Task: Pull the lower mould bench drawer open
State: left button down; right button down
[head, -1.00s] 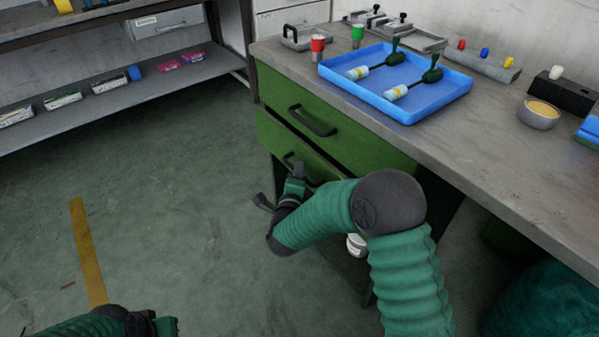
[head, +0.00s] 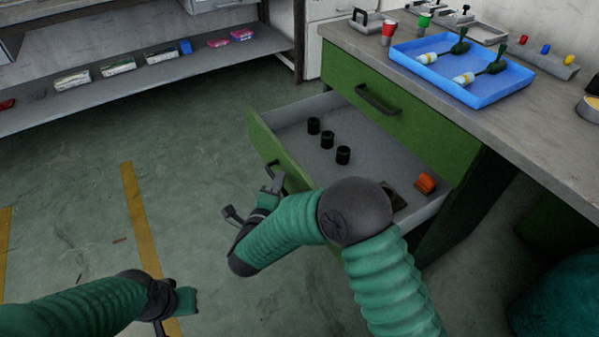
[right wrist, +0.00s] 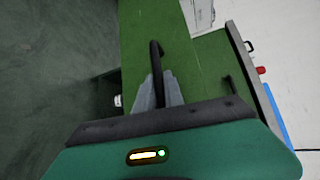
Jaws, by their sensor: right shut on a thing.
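The lower drawer (head: 290,145) of the green mould bench is pulled well out, its grey inside showing. Its dark bar handle (head: 271,163) is on the green front panel, and the handle also shows in the right wrist view (right wrist: 156,62). My right gripper (head: 274,184) is shut on this handle; in the right wrist view its grey fingers (right wrist: 158,92) stand on both sides of the bar. The upper drawer (head: 400,112) is shut. My left gripper (head: 180,302) is low at the left over the floor, away from the bench; its fingers are not clear.
In the drawer lie several black cylinders (head: 327,140), an orange part (head: 426,182) and a dark flat piece partly behind my arm.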

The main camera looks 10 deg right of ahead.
jog(key=shift+s+a+f, duration=0.1)
jog(key=shift+s+a, duration=0.15)
jog(key=shift+a, duration=0.4)
jog(key=shift+s+a+f, duration=0.1)
jog(key=shift+s+a, duration=0.2)
jog(key=shift+a, duration=0.3)
jog(key=shift+s+a+f, duration=0.1)
jog(key=shift+s+a, duration=0.15)
jog(key=shift+a, duration=0.4)
jog(key=c, duration=1.5)
grip_release()
jog(key=shift+w, duration=0.1)
jog(key=shift+o, duration=0.2)
jog(key=shift+r, duration=0.15)
